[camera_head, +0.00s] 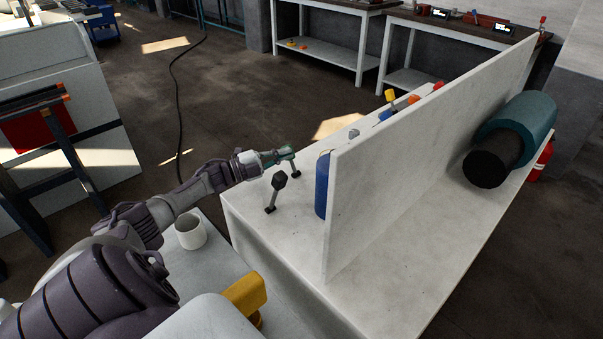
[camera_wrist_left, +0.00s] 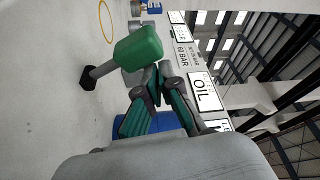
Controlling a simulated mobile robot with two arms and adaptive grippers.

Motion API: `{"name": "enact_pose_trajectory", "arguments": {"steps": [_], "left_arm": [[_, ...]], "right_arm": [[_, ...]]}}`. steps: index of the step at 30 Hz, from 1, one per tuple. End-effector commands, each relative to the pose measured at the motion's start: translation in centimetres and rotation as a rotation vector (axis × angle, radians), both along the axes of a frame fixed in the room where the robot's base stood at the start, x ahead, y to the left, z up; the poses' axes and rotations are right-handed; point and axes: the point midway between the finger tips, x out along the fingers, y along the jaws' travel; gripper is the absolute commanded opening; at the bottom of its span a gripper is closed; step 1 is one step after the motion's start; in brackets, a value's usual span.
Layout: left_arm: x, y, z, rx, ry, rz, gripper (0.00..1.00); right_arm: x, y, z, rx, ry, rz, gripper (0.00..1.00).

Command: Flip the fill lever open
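A lever with a green knob (camera_wrist_left: 138,47) and a dark base stands on the white bench; it also shows in the head view (camera_head: 286,153), tilted. No readable label tells which is the fill lever. My left gripper (camera_head: 271,158) reaches over the bench edge to the green knob. In the left wrist view its fingertips (camera_wrist_left: 160,73) are close together beside the knob, with nothing seen between them; I cannot tell whether they touch it. My right gripper is not in view.
A white upright panel (camera_head: 400,160) divides the bench (camera_head: 265,245). A blue cylinder (camera_head: 321,185) stands against it, right of the levers. A dark teal cylinder (camera_head: 518,125) lies behind the panel. A white cup (camera_head: 190,231) stands at lower left. The wrist view shows an OIL sign (camera_wrist_left: 206,92).

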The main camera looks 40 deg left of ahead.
Motion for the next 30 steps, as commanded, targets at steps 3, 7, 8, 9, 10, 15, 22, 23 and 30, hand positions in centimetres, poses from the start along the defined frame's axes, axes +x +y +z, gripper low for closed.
{"name": "enact_pose_trajectory", "arguments": {"steps": [3, 7, 8, 9, 10, 15, 22, 23, 30], "left_arm": [[0.0, 0.6, 0.1, 0.003, 0.001, 0.015, 0.00], [-0.3, 0.8, 0.0, 0.004, 0.002, 0.016, 0.00], [-0.5, 0.8, 0.0, 0.003, 0.003, 0.017, 0.00], [-0.9, 1.0, -0.1, 0.004, 0.005, 0.016, 0.00], [-1.4, 1.2, -0.2, 0.005, 0.007, 0.017, 0.00], [-4.5, 2.2, -0.6, 0.006, 0.009, 0.011, 0.00], [-8.6, 3.8, -0.8, 0.006, 0.004, 0.005, 0.00], [-9.1, 3.9, -0.9, 0.005, 0.005, 0.004, 0.00], [-10.9, 4.6, -0.9, 0.003, 0.000, 0.001, 0.00]], "right_arm": [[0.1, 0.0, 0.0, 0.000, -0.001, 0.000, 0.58], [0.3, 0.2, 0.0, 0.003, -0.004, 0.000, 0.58], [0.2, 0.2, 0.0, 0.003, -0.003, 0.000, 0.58], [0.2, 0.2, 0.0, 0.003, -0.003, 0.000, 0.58], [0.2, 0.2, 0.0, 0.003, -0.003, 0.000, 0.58], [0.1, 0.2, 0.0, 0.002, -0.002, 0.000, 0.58], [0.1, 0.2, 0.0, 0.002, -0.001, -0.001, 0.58], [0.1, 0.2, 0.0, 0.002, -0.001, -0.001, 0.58], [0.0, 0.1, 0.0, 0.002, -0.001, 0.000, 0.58]]}}
